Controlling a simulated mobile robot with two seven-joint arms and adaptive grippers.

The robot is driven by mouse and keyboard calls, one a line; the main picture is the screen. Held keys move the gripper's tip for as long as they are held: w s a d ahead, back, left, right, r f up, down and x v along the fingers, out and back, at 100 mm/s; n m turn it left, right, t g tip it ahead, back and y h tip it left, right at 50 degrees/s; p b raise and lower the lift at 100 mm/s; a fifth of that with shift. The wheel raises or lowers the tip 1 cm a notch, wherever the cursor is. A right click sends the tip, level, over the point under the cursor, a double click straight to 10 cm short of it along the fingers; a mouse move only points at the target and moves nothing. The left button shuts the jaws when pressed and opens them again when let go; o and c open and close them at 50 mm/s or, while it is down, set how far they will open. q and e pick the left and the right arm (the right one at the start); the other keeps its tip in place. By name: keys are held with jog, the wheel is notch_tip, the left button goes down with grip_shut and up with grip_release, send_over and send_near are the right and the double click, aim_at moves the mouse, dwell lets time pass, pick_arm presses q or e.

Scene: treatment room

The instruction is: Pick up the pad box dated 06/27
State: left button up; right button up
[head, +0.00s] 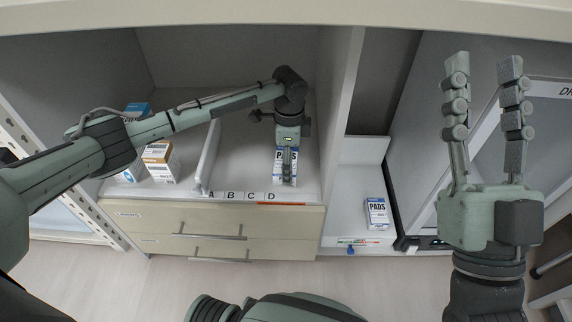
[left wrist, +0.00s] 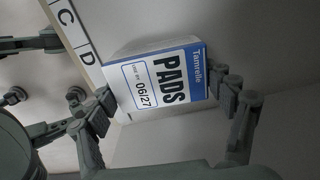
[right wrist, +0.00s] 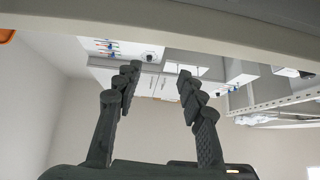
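The pad box dated 06/27 (left wrist: 158,84) is white with a blue band reading "Tamrelle" and large "PADS" lettering. In the head view this box (head: 278,174) stands on the shelf beside the letter D, partly covered by my left gripper (head: 288,160). In the left wrist view my left gripper (left wrist: 163,92) has its fingers spread, one at each side of the box. The fingertips are very close to its edges; firm contact cannot be made out. My right gripper (head: 483,62) is open and empty, raised at the right; its fingers also show in the right wrist view (right wrist: 158,78).
Another PADS box (head: 377,213) stands in the lower compartment to the right. An orange-and-white box (head: 159,162) and a blue-topped box (head: 137,109) stand left of a white divider (head: 208,156). Drawers (head: 220,232) lie below.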

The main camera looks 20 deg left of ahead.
pick_arm(q)
jog(key=shift+c, duration=1.4)
jog(key=shift+r, duration=0.1)
